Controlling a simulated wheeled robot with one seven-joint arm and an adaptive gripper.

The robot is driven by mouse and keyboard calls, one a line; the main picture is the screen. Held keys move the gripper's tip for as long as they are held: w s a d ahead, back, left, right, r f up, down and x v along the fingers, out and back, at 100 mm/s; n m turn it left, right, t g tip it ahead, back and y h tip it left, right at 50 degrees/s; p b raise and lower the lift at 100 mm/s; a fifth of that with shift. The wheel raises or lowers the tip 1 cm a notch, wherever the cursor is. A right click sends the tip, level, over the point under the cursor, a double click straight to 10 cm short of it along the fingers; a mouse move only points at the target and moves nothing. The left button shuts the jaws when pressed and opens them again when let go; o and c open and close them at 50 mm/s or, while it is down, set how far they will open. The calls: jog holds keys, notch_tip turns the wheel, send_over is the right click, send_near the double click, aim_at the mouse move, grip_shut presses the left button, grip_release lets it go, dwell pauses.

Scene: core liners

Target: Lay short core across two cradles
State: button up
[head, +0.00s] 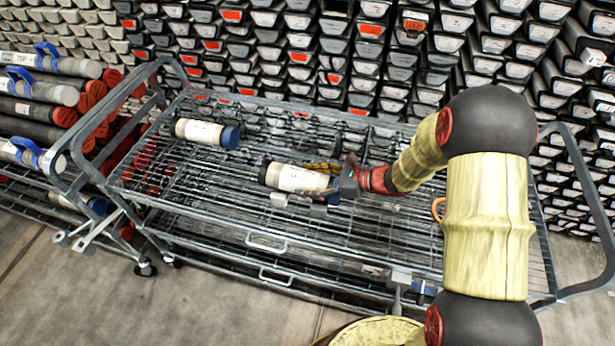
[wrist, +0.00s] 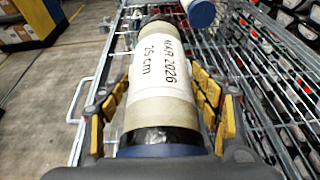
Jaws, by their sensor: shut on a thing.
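A short core (head: 297,178) with a pale label and dark end is held over the wire top of the cart. It also shows in the wrist view (wrist: 158,75), its label reading "MAR 2026" and "25 cm". My gripper (head: 334,182) is shut on it, with yellow-padded fingers along both sides and a blue end near the palm. A second core (head: 205,132) with a blue cap lies to the left on the cart. Small grey blocks (head: 279,200) show by the held core's near side. I cannot tell if these are the cradles, or if the core touches them.
The wire cart (head: 265,242) has raised tube handles at both ends. Stacked grey trays (head: 350,60) fill the back. Bare concrete floor (head: 90,305) lies in front.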

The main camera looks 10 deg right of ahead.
jog(key=shift+w, duration=0.1)
dwell(0.3)
jog(key=o, duration=2)
jog(key=shift+f, duration=0.1)
jog(key=shift+o, duration=0.4)
